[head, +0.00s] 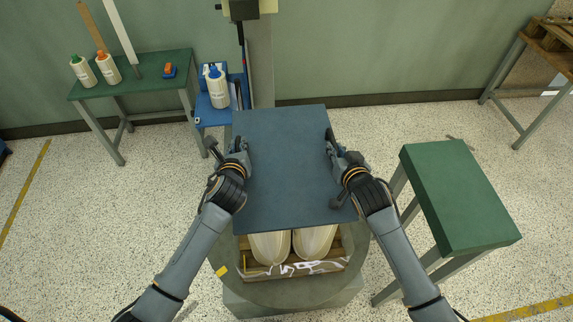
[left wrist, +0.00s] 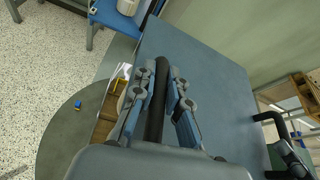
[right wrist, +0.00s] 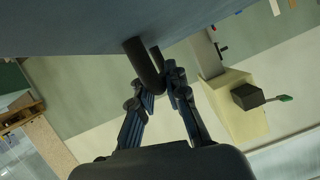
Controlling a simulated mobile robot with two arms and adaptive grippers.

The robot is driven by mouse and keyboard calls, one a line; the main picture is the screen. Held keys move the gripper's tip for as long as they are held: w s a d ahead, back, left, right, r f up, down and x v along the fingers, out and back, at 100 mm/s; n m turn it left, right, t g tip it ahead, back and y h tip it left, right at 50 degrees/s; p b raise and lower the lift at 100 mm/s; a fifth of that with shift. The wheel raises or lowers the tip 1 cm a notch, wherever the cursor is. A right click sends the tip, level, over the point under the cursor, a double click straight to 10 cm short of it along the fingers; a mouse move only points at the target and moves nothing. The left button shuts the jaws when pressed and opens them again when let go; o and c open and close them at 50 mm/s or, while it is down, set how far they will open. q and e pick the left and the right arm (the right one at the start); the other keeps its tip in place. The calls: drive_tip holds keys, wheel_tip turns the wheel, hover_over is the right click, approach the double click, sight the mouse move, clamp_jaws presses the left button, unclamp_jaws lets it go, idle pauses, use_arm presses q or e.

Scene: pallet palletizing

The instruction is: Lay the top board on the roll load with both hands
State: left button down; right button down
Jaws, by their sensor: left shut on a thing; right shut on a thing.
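The top board (head: 285,175) is a flat blue-grey sheet held between my arms over the roll load. It also shows in the left wrist view (left wrist: 215,85) and right wrist view (right wrist: 90,25). My left gripper (head: 243,148) is shut on a dark bar handle (left wrist: 158,95) at the board's left side. My right gripper (head: 332,143) is shut on a similar handle (right wrist: 143,65) at the right side. Two pale rolls (head: 270,247) stick out below the board's near edge, on a wooden pallet (head: 250,270). The board hides the rest; I cannot tell whether it touches the rolls.
The pallet stands on a round grey turntable (head: 235,290), with a wrapper column (head: 261,65) behind. A green table (head: 455,190) is close on the right. A green bench (head: 140,85) with bottles and a blue stand (head: 205,112) are back left.

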use_arm(q)
drive_tip(key=shift+f, duration=0.4)
use_arm(e)
drive_tip(key=shift+d+f, duration=0.1)
drive_tip(key=shift+f, duration=0.35)
use_arm(q)
drive_tip(key=c, duration=1.8)
unclamp_jaws()
drive_tip(key=shift+f+b, duration=0.15)
drive_tip(key=shift+b, duration=0.25)
use_arm(e)
drive_tip(key=c, duration=1.8)
unclamp_jaws()
drive_tip(key=shift+f, duration=0.15)
use_arm(q)
drive_tip(key=o, duration=0.4)
use_arm(e)
drive_tip(key=o, duration=0.5)
drive_tip(key=shift+c, duration=0.2)
use_arm(q)
drive_tip(key=shift+o, duration=0.2)
drive_tip(key=shift+s, duration=0.1)
drive_tip(key=v, duration=1.2)
use_arm(e)
drive_tip(key=v, duration=1.2)
use_arm(q)
drive_tip(key=shift+r, duration=0.25)
use_arm(e)
drive_tip(key=shift+r, duration=0.3)
